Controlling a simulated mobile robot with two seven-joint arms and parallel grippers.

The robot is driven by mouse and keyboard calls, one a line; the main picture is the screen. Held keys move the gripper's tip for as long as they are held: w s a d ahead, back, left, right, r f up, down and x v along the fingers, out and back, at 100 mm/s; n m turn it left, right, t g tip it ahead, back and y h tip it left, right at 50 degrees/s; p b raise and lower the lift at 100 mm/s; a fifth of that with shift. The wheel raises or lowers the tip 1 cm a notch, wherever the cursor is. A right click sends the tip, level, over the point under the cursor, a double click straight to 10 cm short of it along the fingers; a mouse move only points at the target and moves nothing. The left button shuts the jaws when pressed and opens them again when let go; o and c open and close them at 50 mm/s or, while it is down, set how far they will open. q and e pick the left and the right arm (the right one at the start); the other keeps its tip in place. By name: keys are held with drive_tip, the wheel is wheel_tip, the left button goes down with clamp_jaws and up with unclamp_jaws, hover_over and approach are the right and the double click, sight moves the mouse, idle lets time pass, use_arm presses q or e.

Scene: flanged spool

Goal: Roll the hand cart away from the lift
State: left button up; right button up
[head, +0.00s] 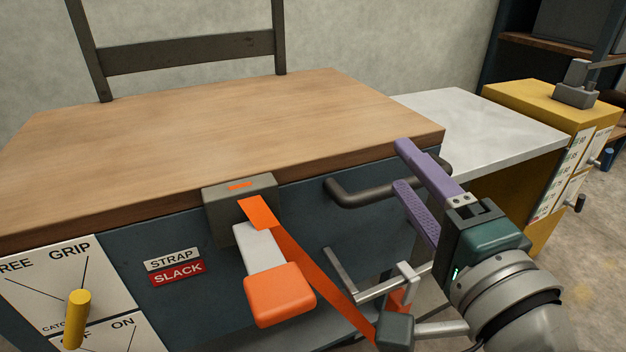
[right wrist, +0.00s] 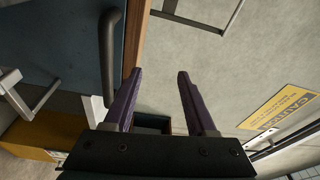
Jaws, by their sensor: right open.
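The hand cart has a wooden top (head: 220,115) and a dark blue front (head: 130,240). A dark bar handle (head: 365,193) sits on the front's right side; it also shows in the right wrist view (right wrist: 109,60). My right gripper (head: 401,166) is open and empty, with purple fingers near the handle. In the right wrist view the handle lies left of both fingers (right wrist: 160,75), not between them. A yellow unit with a pale, flat platform (head: 490,125), seemingly the lift, stands at the cart's right. My left gripper is out of view.
An orange strap (head: 315,265) runs from a grey buckle box (head: 215,215) down behind my right wrist. Signs read STRAP (head: 172,259) and SLACK (head: 178,273). A yellow lever (head: 77,318) is at lower left. A dark frame (head: 190,53) rises behind the cart. Floor shows at right.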

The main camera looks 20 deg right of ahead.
drive_tip(key=d+f+m+h+b, duration=0.3)
drive_tip(key=f+m+h+b, duration=0.15)
drive_tip(key=f+b, duration=0.45)
drive_tip(key=shift+m+t, duration=0.25)
drive_tip(key=shift+t, duration=0.15)
drive_tip(key=x, duration=0.6)
drive_tip(key=f+x, duration=0.1)
drive_tip(key=x, duration=0.2)
drive_tip(key=shift+w+d+b, duration=0.15)
drive_tip(key=shift+b, duration=0.25)
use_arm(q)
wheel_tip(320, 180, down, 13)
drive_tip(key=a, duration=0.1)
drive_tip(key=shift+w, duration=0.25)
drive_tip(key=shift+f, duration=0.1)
use_arm(e)
drive_tip(key=c, duration=0.3)
clamp_jaws()
